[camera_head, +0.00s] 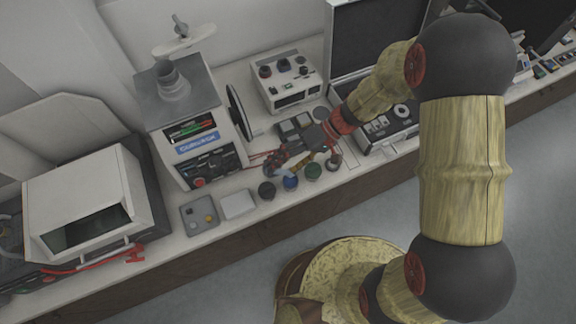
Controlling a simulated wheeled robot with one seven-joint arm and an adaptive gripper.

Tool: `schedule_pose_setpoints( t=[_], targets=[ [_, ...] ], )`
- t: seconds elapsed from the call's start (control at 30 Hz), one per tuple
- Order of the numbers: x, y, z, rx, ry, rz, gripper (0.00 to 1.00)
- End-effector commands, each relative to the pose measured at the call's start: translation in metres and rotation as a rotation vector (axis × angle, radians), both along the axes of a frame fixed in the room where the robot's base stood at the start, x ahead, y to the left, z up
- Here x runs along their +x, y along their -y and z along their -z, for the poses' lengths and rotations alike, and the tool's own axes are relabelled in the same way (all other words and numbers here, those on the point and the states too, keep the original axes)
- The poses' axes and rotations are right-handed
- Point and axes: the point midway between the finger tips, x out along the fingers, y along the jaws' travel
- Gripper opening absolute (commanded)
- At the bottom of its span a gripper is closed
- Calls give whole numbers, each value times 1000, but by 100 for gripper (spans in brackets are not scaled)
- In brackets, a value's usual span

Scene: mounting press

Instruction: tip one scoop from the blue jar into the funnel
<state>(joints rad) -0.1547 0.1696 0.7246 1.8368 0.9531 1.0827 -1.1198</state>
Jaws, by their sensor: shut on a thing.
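The blue jar (290,183) stands near the front edge of the bench, in a row of small dark jars. My gripper (280,165) is just behind and above it, small in this view, and shut on what looks like the scoop (303,161). The scoop's outline is hard to make out, and I cannot tell whether it holds powder. The grey funnel (172,84) sits on top of the tall white press (195,140), to the left of and higher than my gripper.
A black jar (267,190) stands left of the blue jar and a green jar (313,170) right of it. A white box (237,205) and a grey tray (200,215) lie left. A white instrument (287,78) stands behind. My arm covers the right side.

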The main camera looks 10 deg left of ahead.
Motion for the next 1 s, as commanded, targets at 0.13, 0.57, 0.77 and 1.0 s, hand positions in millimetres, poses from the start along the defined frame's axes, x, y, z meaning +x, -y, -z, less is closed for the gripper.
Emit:
schedule_pose_setpoints(
  t=[0.13,0.57,0.77,1.0],
  targets=[
    [0,1,9,0,-1,-1,62],
    [0,2,44,-2,0,-3,62],
    [1,3,62,-2,1,-3,62],
    [1,3,78,-2,1,-3,62]
  ],
)
